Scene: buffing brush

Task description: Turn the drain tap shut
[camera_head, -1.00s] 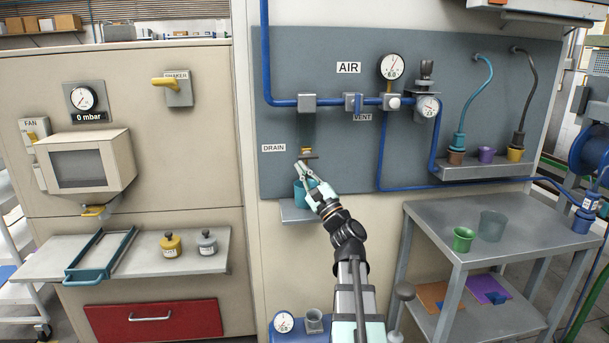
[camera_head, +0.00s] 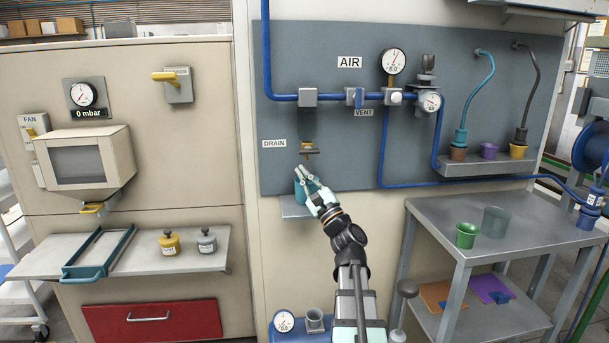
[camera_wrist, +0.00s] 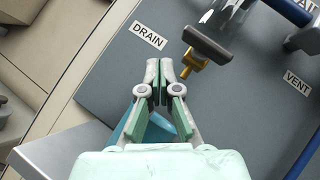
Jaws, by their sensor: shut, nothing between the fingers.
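The drain tap has a brass body and a dark grey bar handle (camera_head: 310,152). It sits on the grey panel to the right of the DRAIN label (camera_head: 274,143). In the head view the bar lies about level, crosswise under the pipe stub. In the wrist view the bar (camera_wrist: 207,43) and the brass body (camera_wrist: 192,65) show above and right of my fingertips. My gripper (camera_head: 302,173) is just below the tap, apart from it. Its fingers (camera_wrist: 159,67) are shut and empty. A teal cup (camera_head: 298,190) is partly hidden behind the gripper.
A small grey shelf (camera_head: 290,211) carries the teal cup below the tap. The AIR gauge (camera_head: 394,62) is farther right. The panel right of the drain tap is clear.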

